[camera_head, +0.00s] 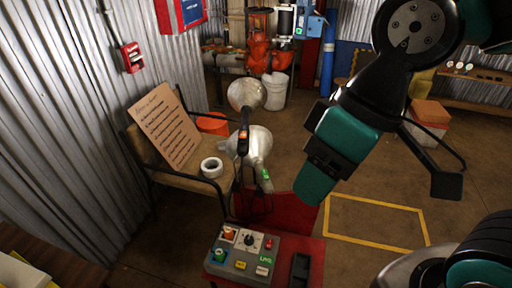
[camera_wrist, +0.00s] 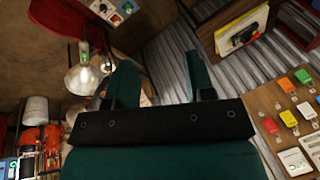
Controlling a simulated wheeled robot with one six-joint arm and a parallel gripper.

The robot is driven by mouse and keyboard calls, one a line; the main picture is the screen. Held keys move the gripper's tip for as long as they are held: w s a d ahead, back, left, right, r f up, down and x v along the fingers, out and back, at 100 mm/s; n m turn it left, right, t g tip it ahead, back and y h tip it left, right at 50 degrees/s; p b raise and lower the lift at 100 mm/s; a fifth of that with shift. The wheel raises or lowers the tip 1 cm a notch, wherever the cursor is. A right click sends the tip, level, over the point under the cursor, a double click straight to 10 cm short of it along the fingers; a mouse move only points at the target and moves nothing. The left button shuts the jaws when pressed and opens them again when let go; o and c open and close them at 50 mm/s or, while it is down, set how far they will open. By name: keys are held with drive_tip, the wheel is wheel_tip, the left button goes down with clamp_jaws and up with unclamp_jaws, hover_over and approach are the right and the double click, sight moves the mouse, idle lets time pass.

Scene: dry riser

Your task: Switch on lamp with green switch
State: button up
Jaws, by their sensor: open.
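Two silvery work lamps stand in the middle of the head view. The lower lamp (camera_head: 254,143) has a green switch (camera_head: 266,176) on its handle, which points down. The upper lamp (camera_head: 246,93) has an orange switch (camera_head: 243,141) on its handle.
A grey control box (camera_head: 238,266) with a knob and buttons sits on a red surface below the lamps. A bench (camera_head: 198,184) at left holds a cardboard sign (camera_head: 165,128) and white tape roll (camera_head: 212,167). Floor at right, with a yellow outline (camera_head: 376,203), is clear.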

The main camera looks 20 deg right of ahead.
drive_tip(key=shift+c, duration=0.2)
drive_tip(key=shift+w, duration=0.1)
drive_tip(key=c, duration=0.4)
drive_tip(key=w, duration=0.1)
drive_tip(key=w+f+b, duration=0.1)
drive_tip(key=w, duration=0.1)
drive_tip(key=shift+w+f+m+b, duration=0.15)
drive_tip(key=shift+f+m+b, duration=0.15)
drive_tip(key=shift+b, duration=0.05)
clamp_jaws()
drive_tip(key=w+d+f+m+h+b, duration=0.1)
drive_tip(key=w+f+m+b, duration=0.1)
drive_tip(key=w+f, duration=0.4)
drive_tip(key=w+d+f+m+t+h+b, duration=0.1)
drive_tip(key=w+f+b, duration=0.4)
drive_tip(key=w, duration=0.9)
drive_tip(key=w+d+f+m+t+h+b, duration=0.1)
drive_tip(key=w+d+f+m+h+b, duration=0.1)
drive_tip(key=w+f, duration=0.7)
drive_tip(key=shift+w+d+f+m+b, duration=0.2)
drive_tip(key=shift+w+d+m+b, duration=0.3)
drive_tip(key=shift+w+d+b, duration=0.15)
drive_tip(key=shift+a, duration=0.1)
